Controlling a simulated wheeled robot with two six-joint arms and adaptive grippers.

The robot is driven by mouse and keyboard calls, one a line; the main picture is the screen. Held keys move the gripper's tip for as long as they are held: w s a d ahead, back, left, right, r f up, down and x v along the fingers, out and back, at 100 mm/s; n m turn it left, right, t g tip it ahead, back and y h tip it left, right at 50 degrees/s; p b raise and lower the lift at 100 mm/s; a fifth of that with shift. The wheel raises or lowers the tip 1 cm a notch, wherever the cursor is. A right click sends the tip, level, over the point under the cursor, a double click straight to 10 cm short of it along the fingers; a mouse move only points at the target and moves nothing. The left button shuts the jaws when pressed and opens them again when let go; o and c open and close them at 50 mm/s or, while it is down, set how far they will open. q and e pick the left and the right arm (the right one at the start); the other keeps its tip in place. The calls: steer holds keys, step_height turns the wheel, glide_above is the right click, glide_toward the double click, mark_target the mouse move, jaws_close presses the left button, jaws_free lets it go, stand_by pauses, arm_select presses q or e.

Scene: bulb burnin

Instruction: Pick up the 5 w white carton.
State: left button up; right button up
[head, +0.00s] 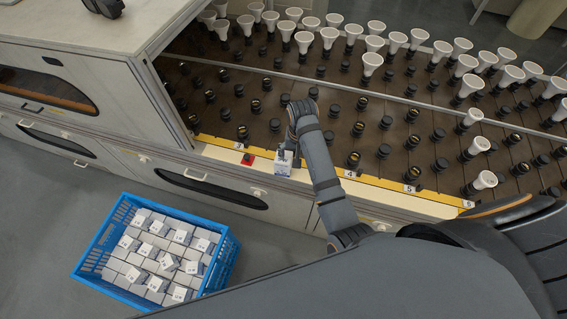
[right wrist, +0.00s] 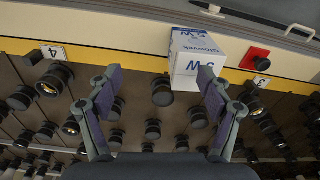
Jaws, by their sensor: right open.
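The 5 W white carton (head: 283,163) stands on the pale front ledge of the bulb rack, beside the yellow strip. In the right wrist view the carton (right wrist: 197,52) shows blue print, upside down, reading "5 W". My right gripper (right wrist: 160,72) is open and empty, with its fingers spread wide. The carton lies beyond the fingertips, off-centre towards the right finger, which overlaps its lower edge in the picture. In the head view my right arm reaches over the rack and its wrist partly hides the area behind the carton. My left gripper is not in view.
A red button (head: 248,159) sits on the ledge left of the carton. A blue crate (head: 225,262) full of white cartons stands on the floor at lower left. The rack (head: 235,115) holds rows of dark sockets, many with white bulbs (head: 373,62).

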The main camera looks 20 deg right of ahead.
mark_target(283, 165)
steer(key=shift+m+g, duration=0.4)
steer(key=w+a, duration=0.1)
steer(key=w+a+r, duration=0.1)
steer(key=w+a, duration=0.1)
steer(key=w, duration=0.1)
steer(key=shift+a+r, duration=0.25)
steer(key=shift+r, duration=0.15)
step_height(283, 165, down, 5)
steer(key=shift+s+f, duration=0.1)
steer(key=f, duration=0.2)
steer(key=s+f, duration=0.1)
steer(key=f, duration=0.1)
steer(key=shift+a+f+p, duration=0.1)
steer(key=shift+f+p, duration=0.15)
steer(key=shift+p, duration=0.15)
steer(key=shift+f, duration=0.35)
steer(key=c, duration=1.3)
steer(key=shift+r, duration=0.15)
